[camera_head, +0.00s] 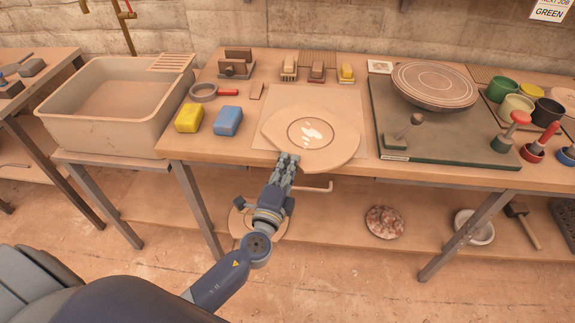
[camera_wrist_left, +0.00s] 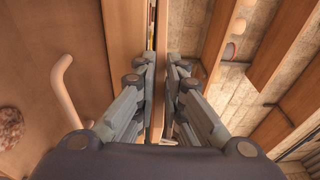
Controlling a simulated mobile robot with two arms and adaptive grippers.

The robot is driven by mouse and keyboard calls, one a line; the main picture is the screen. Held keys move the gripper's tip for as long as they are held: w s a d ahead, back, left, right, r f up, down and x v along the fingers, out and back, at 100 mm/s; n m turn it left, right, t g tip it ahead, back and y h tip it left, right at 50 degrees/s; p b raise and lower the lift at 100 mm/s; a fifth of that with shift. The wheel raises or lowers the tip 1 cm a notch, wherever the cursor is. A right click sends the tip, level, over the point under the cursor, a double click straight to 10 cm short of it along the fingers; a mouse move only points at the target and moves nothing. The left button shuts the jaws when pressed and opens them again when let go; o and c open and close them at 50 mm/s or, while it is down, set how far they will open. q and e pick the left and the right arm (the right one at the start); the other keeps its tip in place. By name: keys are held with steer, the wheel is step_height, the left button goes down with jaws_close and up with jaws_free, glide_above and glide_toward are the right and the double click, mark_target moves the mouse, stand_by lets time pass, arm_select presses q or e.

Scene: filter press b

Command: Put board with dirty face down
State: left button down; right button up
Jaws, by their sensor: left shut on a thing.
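The board (camera_head: 335,152) is a flat, rounded piece of pale wood at the front of the middle table. Its upward face carries a dark ring with a white smear (camera_head: 312,133) inside. The board overlaps a pale square sheet (camera_head: 272,97) and reaches past the table's front edge. I cannot tell whether it rests on the sheet or is just above it. My left gripper (camera_head: 286,160) is shut on the board's near left edge. In the left wrist view, the board shows edge-on as a thin strip (camera_wrist_left: 160,75) between the fingers (camera_wrist_left: 159,95). My right gripper is not in view.
A yellow sponge (camera_head: 189,118) and a blue sponge (camera_head: 228,121) lie left of the sheet. A basin (camera_head: 110,137) stands further left. A dark green slab (camera_head: 430,147) with a round disc (camera_head: 434,84) is on the right. A rail (camera_head: 316,188) sits below the front edge.

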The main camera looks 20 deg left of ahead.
arm_select(q)
steer(key=c, duration=1.6)
jaws_free()
step_height(320, 180, down, 2)
steer(key=shift+s+d+f, duration=0.1)
steer(key=shift+d, duration=0.05)
steer(key=shift+r, duration=0.25)
steer(key=s+d, duration=0.1)
steer(key=s, duration=1.1)
steer(key=s+a+f+n+g, duration=0.2)
steer(key=s+f+g, duration=0.1)
steer(key=f, duration=0.8)
steer(key=s+a+f+n+g, duration=0.15)
steer(key=s+f+g, duration=0.25)
steer(key=f, duration=0.8)
steer(key=s+a+f+n+g, duration=0.2)
steer(key=s+f+g, duration=0.1)
steer(key=f, duration=0.8)
steer(key=s+d+f+n+g+h, duration=0.1)
steer(key=s+f+n+g, duration=0.2)
steer(key=s+f, duration=0.5)
steer(key=s+d+f+n+g+h, duration=0.1)
steer(key=s+f+n+g, duration=0.3)
steer(key=s, duration=1.3)
step_height(320, 180, down, 5)
steer(key=shift+r+n+g, duration=0.1)
steer(key=shift+n+g, duration=0.2)
steer(key=shift+n, duration=0.65)
